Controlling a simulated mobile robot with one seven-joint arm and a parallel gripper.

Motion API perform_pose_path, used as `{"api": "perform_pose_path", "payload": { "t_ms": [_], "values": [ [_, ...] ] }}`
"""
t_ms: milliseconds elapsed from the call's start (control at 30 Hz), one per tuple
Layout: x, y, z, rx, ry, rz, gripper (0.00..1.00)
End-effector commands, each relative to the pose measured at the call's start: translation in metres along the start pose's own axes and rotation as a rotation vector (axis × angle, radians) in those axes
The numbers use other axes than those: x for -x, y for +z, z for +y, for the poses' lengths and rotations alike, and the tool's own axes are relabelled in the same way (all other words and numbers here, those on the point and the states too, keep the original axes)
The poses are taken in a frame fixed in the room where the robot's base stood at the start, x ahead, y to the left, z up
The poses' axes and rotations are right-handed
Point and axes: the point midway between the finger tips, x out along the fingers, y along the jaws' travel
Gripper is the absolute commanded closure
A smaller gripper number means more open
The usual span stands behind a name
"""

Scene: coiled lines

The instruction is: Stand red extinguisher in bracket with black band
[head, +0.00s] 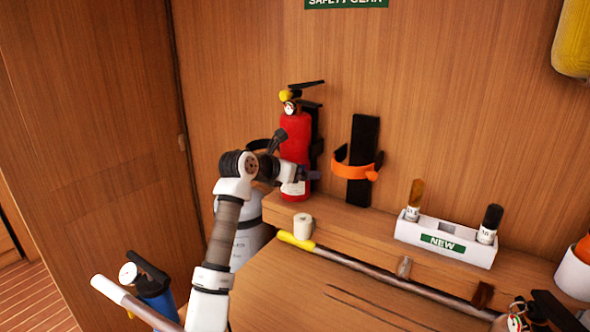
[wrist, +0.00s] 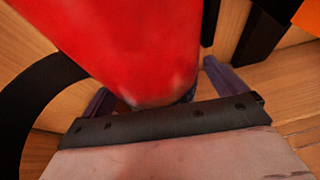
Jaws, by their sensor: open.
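The red extinguisher (head: 296,132) stands upright on the shelf, against the backplate of the bracket with the black band (head: 258,145). In the wrist view the red body (wrist: 130,40) fills the upper middle, and the black band (wrist: 30,95) curves out at left, apparently open. My gripper (head: 296,174) is at the lower part of the extinguisher. Its jaws are open, with one finger on each side of the red body; whether they touch it I cannot tell.
An empty bracket with an orange band (head: 362,168) stands to the right. A blue extinguisher (head: 155,292) is at lower left.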

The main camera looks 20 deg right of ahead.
Motion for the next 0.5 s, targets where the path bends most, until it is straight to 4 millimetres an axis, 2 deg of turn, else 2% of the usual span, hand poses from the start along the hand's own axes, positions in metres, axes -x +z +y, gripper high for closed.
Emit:
{"api": "perform_pose_path", "payload": {
  "t_ms": [100, 267, 367, 500],
  "values": [
    [-0.004, -0.007, 0.0, 0.006, -0.003, 0.014, 0.03],
    [0.002, -0.007, 0.001, 0.003, -0.001, 0.008, 0.03],
    [0.013, -0.008, 0.002, 0.0, 0.003, 0.006, 0.03],
    [0.042, -0.021, 0.003, 0.0, 0.005, 0.003, 0.03]
  ]
}}
